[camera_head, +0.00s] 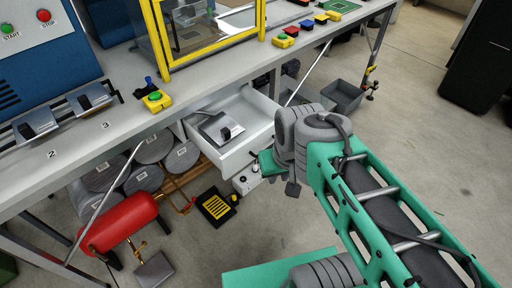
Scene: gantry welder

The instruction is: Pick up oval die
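An open white drawer (238,150) under the bench holds a silver metal piece with a black handle or knob (216,128); I cannot tell for sure whether it is the oval die. Two silver metal pieces lie on the bench: one (36,124) by label 2 and one (90,98) by label 3. Their shapes are not clearly oval from here. My gripper (270,166) is at the end of my green and grey arm, just right of the drawer. My wrist hides most of it, and its fingers do not show clearly. No held object shows.
A yellow-framed machine (213,40) and a yellow box with a green button (157,100) stand on the bench. Below are a red tank (118,224), grey round stock (142,180) and a grey bin (343,96). Open floor lies at the right.

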